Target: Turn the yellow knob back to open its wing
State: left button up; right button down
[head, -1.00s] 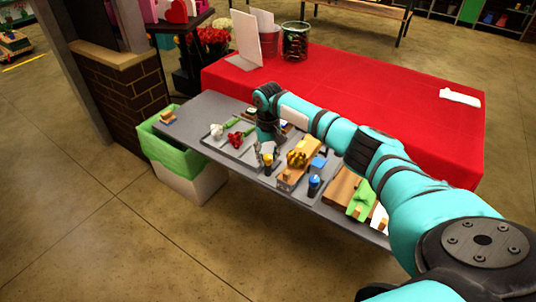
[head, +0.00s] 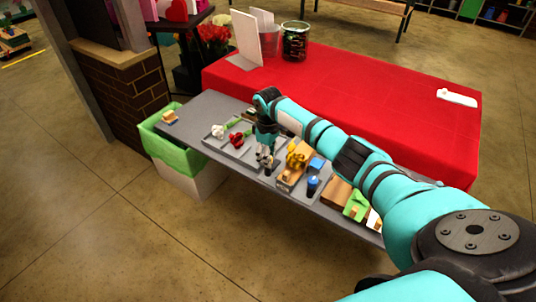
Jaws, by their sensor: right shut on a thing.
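My right gripper (head: 267,160) reaches down over the grey table and is shut at the yellow knob. The fingers hide nearly all of the knob, and only its dark post (head: 268,172) shows below them. A yellow flower (head: 297,157) lies on a wooden block just right of the gripper. A blue knob (head: 312,184) stands upright further right, apart from the gripper. I cannot make out the wing's position at this size. My left gripper is not in view.
White (head: 218,131) and red (head: 237,140) flowers lie on the tray left of the gripper. A green-lined bin (head: 180,155) stands at the table's left end. A red-covered table (head: 390,105) lies behind. A wooden board and green piece (head: 355,205) lie right.

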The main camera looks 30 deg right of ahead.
jog(key=n, duration=0.3)
jog(key=shift+n, duration=2.6)
jog(key=c, duration=1)
grip_release()
jog(key=shift+r, duration=0.25)
notch_tip(320, 180, up, 12)
jog(key=shift+f, duration=0.2)
